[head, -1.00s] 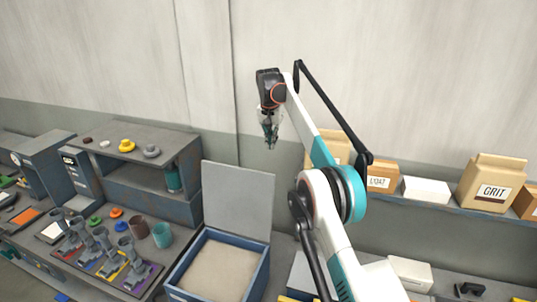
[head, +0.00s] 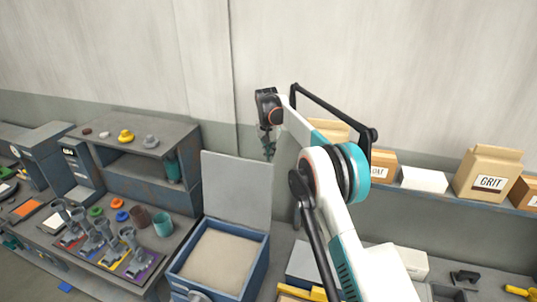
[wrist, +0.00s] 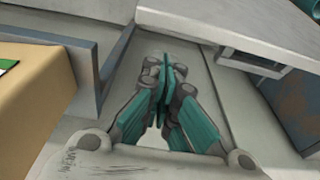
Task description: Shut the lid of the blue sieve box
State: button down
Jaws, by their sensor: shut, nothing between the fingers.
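The blue sieve box (head: 262,268) stands on the bench at the lower middle of the head view, with pale sandy material inside. Its grey lid (head: 232,190) stands open, roughly upright at the back edge. My gripper (head: 269,152) is shut and empty, pointing down near the lid's upper right corner. I cannot tell whether it touches the lid. In the wrist view its closed fingers (wrist: 165,82) show in the middle. A grey panel (wrist: 235,25) lies at the upper right there; I cannot be sure it is the lid.
A wall shelf at right carries a GRIT package (head: 489,175) and a white box (head: 424,180). A metal rack (head: 130,170) stands at left, with cups and several small tools before it. A tan box (wrist: 35,105) is close to my gripper in the wrist view.

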jog(key=shift+s+a+r+p, duration=0.1)
jog(key=shift+s+a+p, duration=0.05)
jog(key=shift+s, duration=0.35)
jog(key=shift+s+a+r+p, duration=0.1)
jog(key=shift+s+a+p, duration=0.05)
jog(key=shift+s, duration=0.3)
jog(key=shift+a, duration=0.1)
